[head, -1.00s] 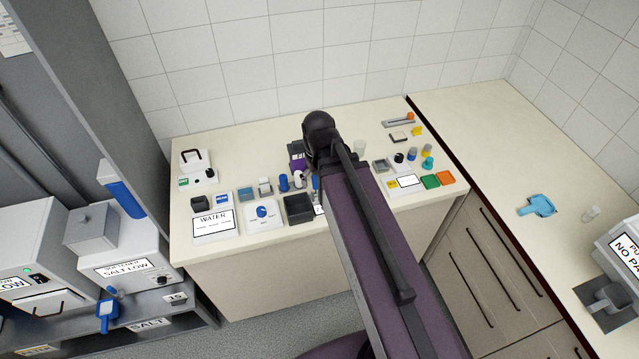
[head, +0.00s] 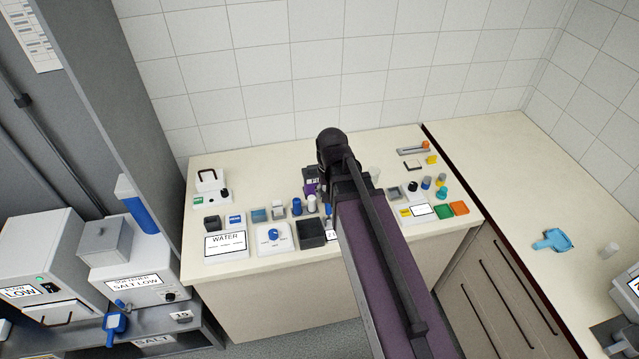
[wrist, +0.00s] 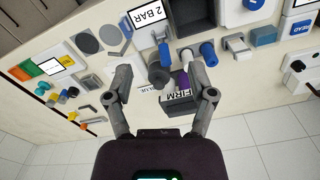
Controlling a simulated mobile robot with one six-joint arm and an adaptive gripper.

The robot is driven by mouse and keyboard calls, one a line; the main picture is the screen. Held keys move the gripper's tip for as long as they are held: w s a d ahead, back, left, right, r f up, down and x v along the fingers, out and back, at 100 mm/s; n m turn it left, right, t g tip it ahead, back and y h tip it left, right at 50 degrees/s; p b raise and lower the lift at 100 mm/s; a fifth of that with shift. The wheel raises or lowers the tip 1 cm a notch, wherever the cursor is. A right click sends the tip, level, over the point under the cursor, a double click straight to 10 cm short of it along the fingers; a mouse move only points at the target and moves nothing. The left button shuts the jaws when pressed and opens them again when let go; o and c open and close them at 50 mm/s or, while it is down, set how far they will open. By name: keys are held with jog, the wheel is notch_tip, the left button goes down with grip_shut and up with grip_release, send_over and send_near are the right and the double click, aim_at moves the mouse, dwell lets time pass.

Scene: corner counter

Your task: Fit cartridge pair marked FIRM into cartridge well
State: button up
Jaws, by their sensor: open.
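A dark piece with a white label reading FIRM (wrist: 176,98) and a purple part (wrist: 183,79) beside it lies on the counter, below and between my fingers. In the head view the purple part (head: 311,188) shows just left of my arm. My gripper (wrist: 160,70) is open and empty, its fingers spread on either side of a dark grey round cylinder (wrist: 159,75) and the FIRM piece. My fingers are hidden behind the arm in the head view. An open dark square box (head: 311,233) stands at the counter's front; I cannot tell whether it is the cartridge well.
Blue and white cylinders (head: 297,206) stand near the purple part. A WATER panel (head: 225,244) and a blue-knob panel (head: 274,236) are to the left. Green and orange blocks (head: 450,209) lie to the right. The back of the counter (head: 260,155) is mostly clear.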

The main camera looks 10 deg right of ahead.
jog(key=w+d+r+m+p, duration=0.1)
jog(key=w+m, duration=0.6)
jog(key=w, duration=0.4)
jog(key=w+d+r+m+p, duration=0.1)
jog(key=w+m, duration=0.6)
jog(key=w, duration=0.4)
jog(key=shift+w+r+m, duration=0.3)
notch_tip(320, 180, down, 9)
jog(key=b, duration=0.8)
jog(key=shift+r, duration=0.2)
jog(key=shift+f, duration=0.1)
jog(key=shift+w+f+b, duration=0.15)
jog(key=shift+f+b, duration=2.35)
jog(key=shift+b, duration=0.2)
jog(key=shift+c, duration=0.2)
grip_shut()
